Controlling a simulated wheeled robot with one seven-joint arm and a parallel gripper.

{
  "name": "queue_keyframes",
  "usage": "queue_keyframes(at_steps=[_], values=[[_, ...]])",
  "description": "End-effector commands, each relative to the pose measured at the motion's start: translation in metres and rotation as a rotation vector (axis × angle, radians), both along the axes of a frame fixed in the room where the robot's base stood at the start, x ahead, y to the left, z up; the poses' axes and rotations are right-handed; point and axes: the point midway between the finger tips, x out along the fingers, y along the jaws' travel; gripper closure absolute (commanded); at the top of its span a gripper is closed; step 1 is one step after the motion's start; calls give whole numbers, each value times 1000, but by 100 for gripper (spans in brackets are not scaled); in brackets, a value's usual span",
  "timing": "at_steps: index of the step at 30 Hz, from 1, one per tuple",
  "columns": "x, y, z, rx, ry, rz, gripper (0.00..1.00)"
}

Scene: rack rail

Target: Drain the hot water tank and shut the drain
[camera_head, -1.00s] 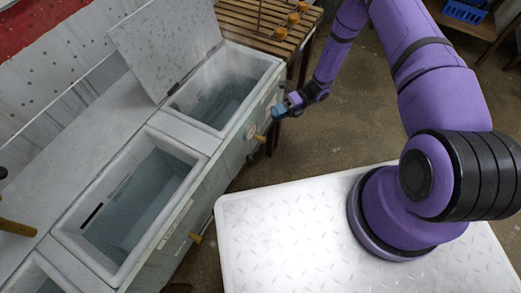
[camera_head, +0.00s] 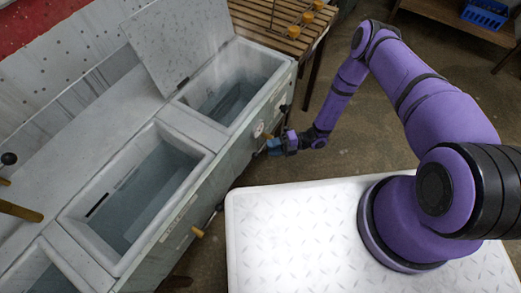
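A grey unit holds several open tanks in a row. The far tank (camera_head: 244,58) has a raised lid (camera_head: 172,40), a round dial (camera_head: 258,129) on its front, and bluish water (camera_head: 234,101) inside. The middle tank (camera_head: 75,217) also holds water (camera_head: 145,195). A yellow drain handle (camera_head: 197,232) sticks out below the middle tank. My gripper (camera_head: 274,147) is at the front of the far tank, just below and right of the dial, where that tank's yellow handle is mostly hidden. Contact and finger opening are too small to tell.
A slatted wooden bench (camera_head: 262,20) with several yellow-topped items stands beyond the far tank. A blue crate (camera_head: 485,14) sits on a shelf at the top right. Open floor (camera_head: 375,130) lies right of my gripper.

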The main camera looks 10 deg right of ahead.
Motion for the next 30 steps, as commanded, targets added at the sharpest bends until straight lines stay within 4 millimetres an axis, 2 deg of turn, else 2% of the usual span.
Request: queue_keyframes(at_steps=[3, 9, 14, 22, 27, 30], values=[[-3, 21, -1, 1, 0, 2, 62], [-5, 44, -2, 0, -2, 1, 62], [-6, 51, -3, 0, -2, 0, 62], [-6, 52, -3, 0, -2, 0, 62], [-6, 52, -3, 0, -2, 0, 100], [-6, 52, -3, 2, 0, 0, 100]])
